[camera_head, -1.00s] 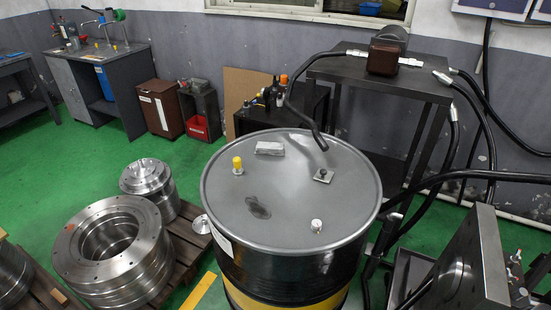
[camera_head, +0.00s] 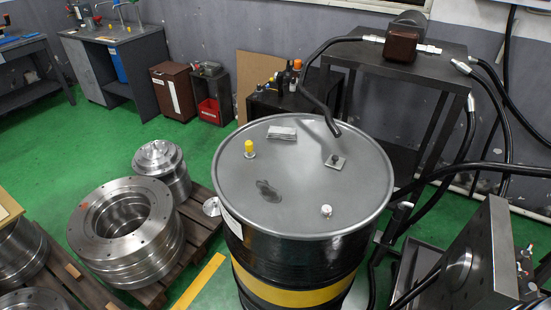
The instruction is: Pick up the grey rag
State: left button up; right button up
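A small folded grey rag (camera_head: 282,132) lies flat near the back edge of the grey lid of a black drum (camera_head: 330,208). The drum stands upright in the middle of the view. A dark stain marks the lid in front of the rag. Neither of my grippers shows in this view, so nothing is seen touching the rag.
Machined steel rings (camera_head: 125,235) stand on a pallet at left; a metal fixture is at right.

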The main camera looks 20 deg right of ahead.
aim_at(280, 133)
jog(key=i+j+z, duration=0.1)
jog(key=j+z, duration=0.5)
jog(key=z, duration=0.2)
jog(key=i, duration=0.05)
